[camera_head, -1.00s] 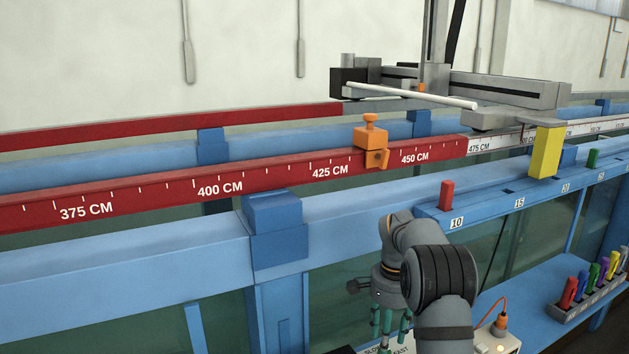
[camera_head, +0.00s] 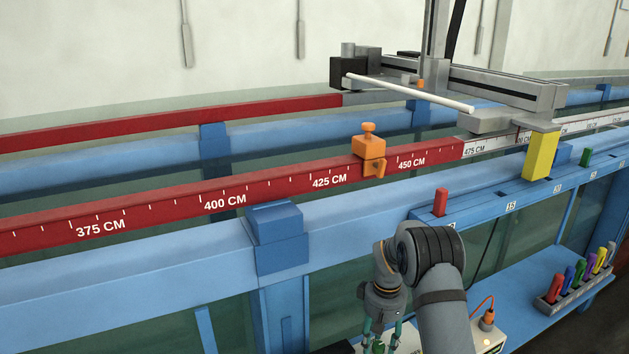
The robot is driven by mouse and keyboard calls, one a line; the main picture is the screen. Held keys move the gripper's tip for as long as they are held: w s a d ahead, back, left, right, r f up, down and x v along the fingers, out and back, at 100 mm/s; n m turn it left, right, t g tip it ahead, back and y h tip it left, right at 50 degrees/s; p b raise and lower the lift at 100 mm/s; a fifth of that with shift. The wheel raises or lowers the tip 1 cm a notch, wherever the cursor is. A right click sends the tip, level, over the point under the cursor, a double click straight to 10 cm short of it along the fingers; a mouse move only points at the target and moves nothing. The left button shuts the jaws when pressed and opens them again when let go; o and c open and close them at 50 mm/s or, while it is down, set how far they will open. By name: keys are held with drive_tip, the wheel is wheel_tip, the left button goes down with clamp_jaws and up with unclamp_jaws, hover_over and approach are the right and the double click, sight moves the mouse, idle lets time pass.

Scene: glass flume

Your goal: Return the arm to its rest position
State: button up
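My arm (camera_head: 436,285) rises from the bottom edge, right of centre, with its elbow bent and its wrist hanging down. My gripper (camera_head: 382,335) is at the bottom edge of the head view, pointing down, with its green finger parts partly cut off. Whether it is open or shut does not show, and I see nothing clearly held in it. It is in front of the blue flume frame, near a white box at the lower edge.
The red scale rail (camera_head: 265,190) carries an orange clamp (camera_head: 369,147). A yellow block (camera_head: 540,153) hangs off the carriage. A red peg (camera_head: 440,202) stands on the blue peg rail. A rack of coloured markers (camera_head: 575,285) and a box with an orange plug (camera_head: 487,320) are on the lower shelf.

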drive_tip(key=n+p, duration=0.2)
drive_tip(key=shift+r+n, duration=0.35)
drive_tip(key=shift+n, duration=0.05)
drive_tip(key=shift+w+n, duration=0.1)
drive_tip(key=shift+n, duration=0.3)
drive_tip(key=shift+r+b, duration=0.55)
drive_tip(key=shift+r, duration=0.7)
